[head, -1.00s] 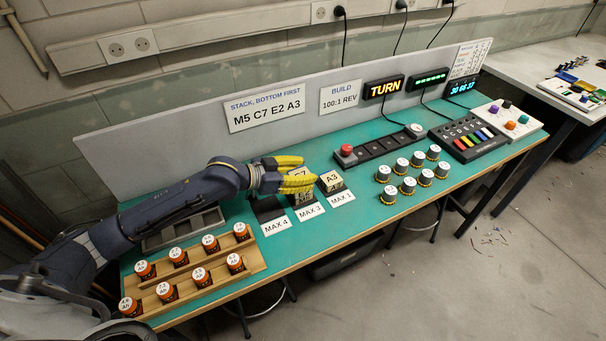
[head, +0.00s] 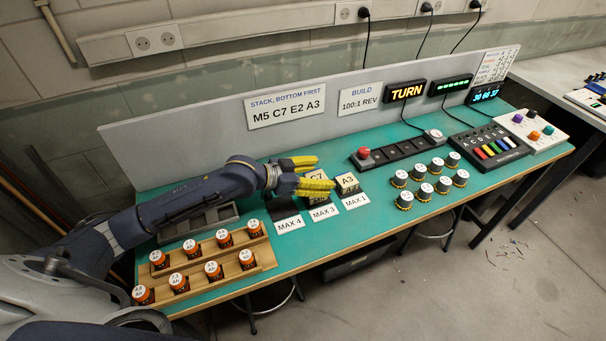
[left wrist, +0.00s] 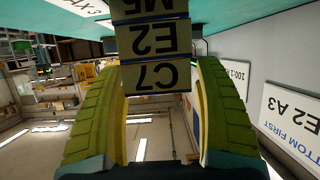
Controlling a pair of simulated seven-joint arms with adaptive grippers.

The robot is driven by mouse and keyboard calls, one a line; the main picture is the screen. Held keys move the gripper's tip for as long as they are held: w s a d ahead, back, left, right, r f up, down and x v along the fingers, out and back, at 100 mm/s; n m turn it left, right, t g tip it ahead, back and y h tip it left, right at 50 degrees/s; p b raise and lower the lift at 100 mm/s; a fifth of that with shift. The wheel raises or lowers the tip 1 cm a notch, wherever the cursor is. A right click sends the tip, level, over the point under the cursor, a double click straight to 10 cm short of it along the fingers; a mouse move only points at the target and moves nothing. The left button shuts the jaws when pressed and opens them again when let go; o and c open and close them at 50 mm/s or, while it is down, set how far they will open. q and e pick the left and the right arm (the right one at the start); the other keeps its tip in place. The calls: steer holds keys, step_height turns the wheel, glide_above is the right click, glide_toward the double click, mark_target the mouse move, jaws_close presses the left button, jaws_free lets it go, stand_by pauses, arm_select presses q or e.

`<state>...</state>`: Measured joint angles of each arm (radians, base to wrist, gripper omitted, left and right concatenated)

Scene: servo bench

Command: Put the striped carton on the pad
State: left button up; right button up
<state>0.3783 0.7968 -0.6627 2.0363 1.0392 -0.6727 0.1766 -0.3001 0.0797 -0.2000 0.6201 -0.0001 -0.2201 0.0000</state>
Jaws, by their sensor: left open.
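I see no carton with stripes. A stack of labelled blocks stands on the bench behind the MAX 3 card; its C7 block (head: 316,177) shows between my left gripper's yellow fingers. In the upside-down left wrist view, C7 (left wrist: 153,76) is on top, E2 (left wrist: 153,39) under it and M5 (left wrist: 150,6) lowest. My left gripper (head: 325,172) is open, with one finger on each side of the stack; contact is not clear. A separate A3 block (head: 347,183) stands to the right on a dark pad (head: 350,194). Another dark pad (head: 284,208) lies bare behind the MAX 4 card. My right gripper is not seen.
A wooden rack (head: 262,258) with several orange jars is at the front left. Several grey-capped jars (head: 425,191) stand right of the blocks. A panel with a red button (head: 364,153) lies behind. The front edge right of the rack is clear.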

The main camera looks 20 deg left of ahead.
arm_select(q)
steer(key=v, duration=1.6)
steer(key=shift+s+a, duration=0.2)
steer(key=shift+a, duration=0.05)
steer(key=shift+o, duration=0.7)
steer(key=shift+s+a+r, duration=0.2)
steer(key=shift+r, duration=0.1)
